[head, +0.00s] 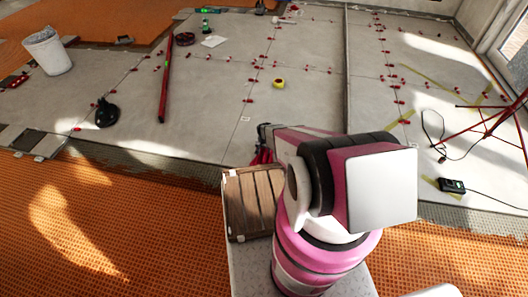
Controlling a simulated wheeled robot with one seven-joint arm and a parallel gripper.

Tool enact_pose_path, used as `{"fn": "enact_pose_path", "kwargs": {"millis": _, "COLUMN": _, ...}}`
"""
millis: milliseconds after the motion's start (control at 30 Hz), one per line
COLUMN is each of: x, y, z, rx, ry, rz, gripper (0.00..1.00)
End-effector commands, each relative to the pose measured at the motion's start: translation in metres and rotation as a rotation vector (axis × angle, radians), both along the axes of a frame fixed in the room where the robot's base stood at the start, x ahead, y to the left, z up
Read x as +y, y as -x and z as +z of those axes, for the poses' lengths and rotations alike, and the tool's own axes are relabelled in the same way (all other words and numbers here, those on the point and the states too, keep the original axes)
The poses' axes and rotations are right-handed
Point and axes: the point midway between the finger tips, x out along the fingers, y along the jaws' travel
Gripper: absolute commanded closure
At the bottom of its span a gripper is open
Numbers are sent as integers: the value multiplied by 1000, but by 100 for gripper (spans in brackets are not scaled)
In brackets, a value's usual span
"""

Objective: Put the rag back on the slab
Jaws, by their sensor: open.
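A small red cloth-like shape (262,157), which may be the rag, shows at the far edge of a brown wooden crate (253,203). It is right by my gripper (264,138), whose dark end points away from me just beyond the crate. My gripper is open. My pink arm hides part of this spot, so I cannot tell whether the red shape touches the fingers, the crate or the floor. The grey slab (205,105), laid with large tiles, spreads beyond the crate.
Red levelling clips line the tile joints. A long red level (165,88), a black suction cup (106,114), a yellow tape measure (279,83) and a white bucket (47,50) stand on the slab. A red tripod (488,130) and cable are at right. Orange matting (90,215) lies in front.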

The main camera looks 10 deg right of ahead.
Motion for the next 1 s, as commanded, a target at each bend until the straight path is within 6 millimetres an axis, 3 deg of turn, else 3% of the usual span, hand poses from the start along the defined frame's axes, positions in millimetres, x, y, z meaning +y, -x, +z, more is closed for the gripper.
{"fn": "enact_pose_path", "kwargs": {"millis": 400, "x": 0, "y": 2, "z": 80, "rx": -2, "ry": 0, "rz": 0, "gripper": 41}}
{"fn": "enact_pose_path", "kwargs": {"millis": 667, "x": 0, "y": 5, "z": 119, "rx": -1, "ry": -1, "rz": 7, "gripper": 41}}
{"fn": "enact_pose_path", "kwargs": {"millis": 767, "x": 0, "y": 19, "z": 155, "rx": -4, "ry": 1, "rz": 33, "gripper": 41}}
{"fn": "enact_pose_path", "kwargs": {"millis": 1000, "x": 0, "y": 87, "z": 300, "rx": -8, "ry": 0, "rz": 164, "gripper": 41}}
